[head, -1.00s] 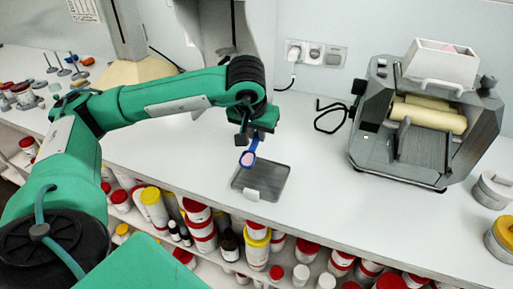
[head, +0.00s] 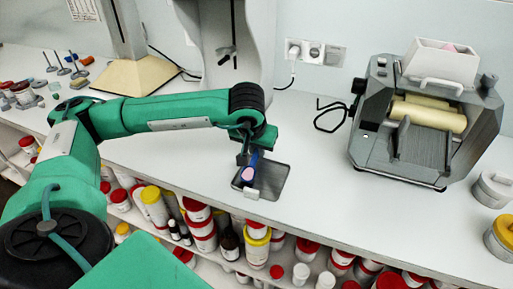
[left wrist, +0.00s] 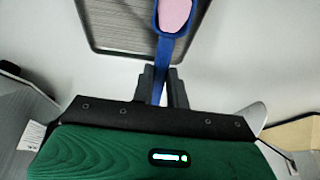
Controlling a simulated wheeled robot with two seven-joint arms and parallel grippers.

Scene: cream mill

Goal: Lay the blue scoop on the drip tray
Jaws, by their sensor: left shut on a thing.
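The blue scoop (head: 248,171) has pink stuff in its bowl. My left gripper (head: 247,158) is shut on its handle, with the bowl pointing toward the front of the bench. The drip tray (head: 273,182) is a flat dark grey tray with a light tab at its front edge, on the white bench. In the head view the scoop overlaps the tray's left part; whether it touches the tray I cannot tell. In the left wrist view the scoop's handle (left wrist: 163,60) runs up from between the fingers (left wrist: 158,88), and its bowl lies over the ribbed tray (left wrist: 120,25). My right gripper is not in view.
A grey roller mill (head: 425,125) with cream rollers stands at the right of the bench. Metal cans (head: 495,190) stand at the far right edge. Several jars and bottles (head: 200,225) fill the shelf below the front edge. The bench around the tray is clear.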

